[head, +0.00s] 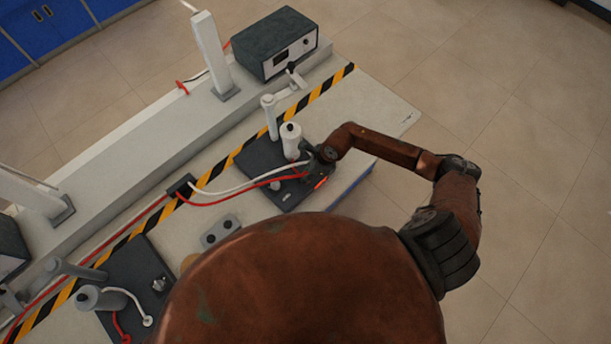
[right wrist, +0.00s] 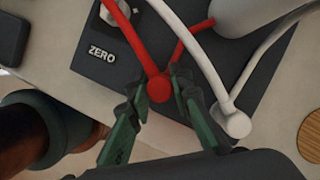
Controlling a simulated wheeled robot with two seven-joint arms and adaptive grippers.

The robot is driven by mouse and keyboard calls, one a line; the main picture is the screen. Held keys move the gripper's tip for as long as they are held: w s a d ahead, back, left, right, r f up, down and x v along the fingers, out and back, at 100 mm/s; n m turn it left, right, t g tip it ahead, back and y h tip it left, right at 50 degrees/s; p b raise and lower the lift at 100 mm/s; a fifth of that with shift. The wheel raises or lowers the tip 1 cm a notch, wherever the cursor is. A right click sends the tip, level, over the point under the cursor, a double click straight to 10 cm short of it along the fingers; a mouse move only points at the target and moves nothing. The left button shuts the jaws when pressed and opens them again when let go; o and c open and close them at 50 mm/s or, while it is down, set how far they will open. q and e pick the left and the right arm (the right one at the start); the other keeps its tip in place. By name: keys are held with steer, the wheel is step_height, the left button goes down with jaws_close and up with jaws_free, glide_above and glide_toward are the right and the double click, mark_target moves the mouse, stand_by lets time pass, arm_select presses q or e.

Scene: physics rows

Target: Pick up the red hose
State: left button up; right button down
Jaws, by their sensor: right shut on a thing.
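The red hose (head: 232,199) runs from a black clip (head: 181,186) on the bench to the dark instrument base (head: 280,178) on the right. My right gripper (head: 318,171) is at that base, at the hose's end. In the right wrist view, my right gripper's green fingers (right wrist: 158,100) are shut on the round red end of the hose (right wrist: 158,87), above the dark plate marked ZERO (right wrist: 103,53). A white hose (right wrist: 200,62) ends just right of the fingers. My left gripper does not show.
A white cylinder (head: 291,140) and a grey post (head: 269,116) stand by the dark base. A boxed meter (head: 275,43) is behind. A second base with hoses (head: 140,268) is at the lower left. A grey two-hole block (head: 220,231) lies between.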

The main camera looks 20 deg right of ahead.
steer(key=shift+r, duration=0.1)
steer(key=shift+r+b, duration=0.35)
steer(key=shift+r, duration=0.2)
steer(key=s+a+r+b, duration=0.1)
steer(key=s+a+r, duration=0.3)
steer(key=r, duration=0.4)
steer(key=s+a+r, duration=0.5)
steer(key=a+r, duration=0.1)
steer(key=r, duration=0.2)
steer(key=shift+a+r+b, duration=0.15)
steer(key=shift+a+b, duration=0.2)
steer(key=shift+a, duration=0.05)
